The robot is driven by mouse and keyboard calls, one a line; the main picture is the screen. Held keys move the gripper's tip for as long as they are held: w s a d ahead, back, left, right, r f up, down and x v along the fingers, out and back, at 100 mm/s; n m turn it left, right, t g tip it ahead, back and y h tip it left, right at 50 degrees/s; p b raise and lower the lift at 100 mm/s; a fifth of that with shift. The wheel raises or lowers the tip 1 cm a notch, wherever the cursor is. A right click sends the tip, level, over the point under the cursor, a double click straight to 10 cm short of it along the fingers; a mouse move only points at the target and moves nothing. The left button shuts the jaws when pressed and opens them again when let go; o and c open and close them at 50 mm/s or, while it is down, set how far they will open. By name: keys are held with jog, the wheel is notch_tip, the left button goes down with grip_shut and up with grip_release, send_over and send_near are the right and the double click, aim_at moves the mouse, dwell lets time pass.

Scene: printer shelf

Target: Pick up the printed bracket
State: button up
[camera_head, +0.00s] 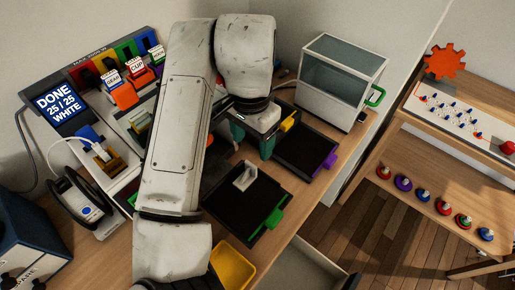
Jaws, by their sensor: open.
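The printed bracket (245,176) is a small white L-shaped piece. It stands on a black build plate (262,205) with a green tab, on the wooden bench. My gripper (252,141) has two teal fingers, which are spread apart with nothing seen between them. It is just behind the bracket in the picture, and I see no contact with it. Its exact height above the bench is hard to tell. My white arm crosses the middle of the view and hides part of the bench.
Another black plate (304,148) with a purple tab lies at the right, before a clear-walled box (343,80) with a green handle. A yellow bin (233,266) sits at the front. A display (60,106) reads "DONE 25 | 25 WHITE". A shelf (440,180) with knobs stands right.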

aim_at(252, 165)
jog(key=shift+a+f, duration=0.2)
jog(key=shift+a, duration=0.05)
jog(key=f, duration=0.2)
jog(key=f+b, duration=0.1)
jog(key=f, duration=0.1)
jog(key=shift+w+d+f, duration=0.1)
jog(key=shift+w+f, duration=0.1)
jog(key=shift+f, duration=2.85)
jog(key=shift+c, duration=0.2)
jog(key=c, duration=1.1)
